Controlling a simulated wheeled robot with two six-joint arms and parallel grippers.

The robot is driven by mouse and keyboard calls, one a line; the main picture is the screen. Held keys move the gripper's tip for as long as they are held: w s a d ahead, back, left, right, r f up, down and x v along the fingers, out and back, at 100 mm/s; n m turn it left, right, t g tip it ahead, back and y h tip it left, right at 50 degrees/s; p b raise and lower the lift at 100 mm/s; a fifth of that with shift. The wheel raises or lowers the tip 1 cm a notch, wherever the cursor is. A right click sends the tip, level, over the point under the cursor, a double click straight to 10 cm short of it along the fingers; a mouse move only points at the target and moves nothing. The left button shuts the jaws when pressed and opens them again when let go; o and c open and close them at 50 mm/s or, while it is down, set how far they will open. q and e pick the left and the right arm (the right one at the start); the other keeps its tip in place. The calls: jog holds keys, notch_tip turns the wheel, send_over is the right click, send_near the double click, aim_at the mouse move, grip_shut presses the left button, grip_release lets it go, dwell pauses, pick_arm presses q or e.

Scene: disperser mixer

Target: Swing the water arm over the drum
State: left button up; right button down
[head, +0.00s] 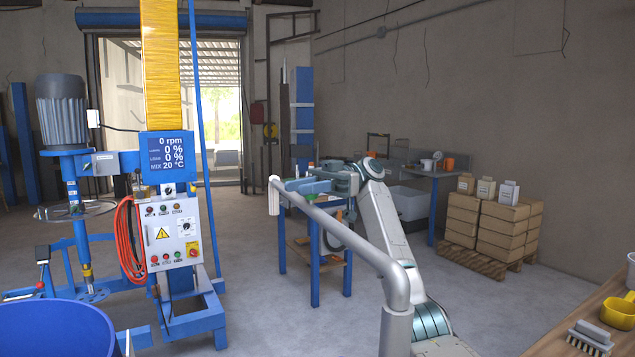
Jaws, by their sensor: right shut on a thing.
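The water arm (345,233) is a grey pipe that rises from a post at the bottom centre and reaches up and left. Its short spout (273,198) points down at the far end, over open floor. The blue drum (50,332) is at the bottom left, cut by the picture's edge, well to the left of the spout. My right gripper (300,187) is shut on the water arm near its spout end; the fingers are small and partly hidden. My left gripper is not in view.
The blue mixer (95,165) with its control box (173,235) and orange hose stands on the left, behind the drum. A blue work table (315,250) stands behind the pipe. Boxes on a pallet (485,235) are at the right. The floor between mixer and pipe looks clear.

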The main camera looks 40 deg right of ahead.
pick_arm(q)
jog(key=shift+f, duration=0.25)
pick_arm(e)
jog(key=shift+a, duration=0.2)
jog(key=c, duration=1.1)
grip_release()
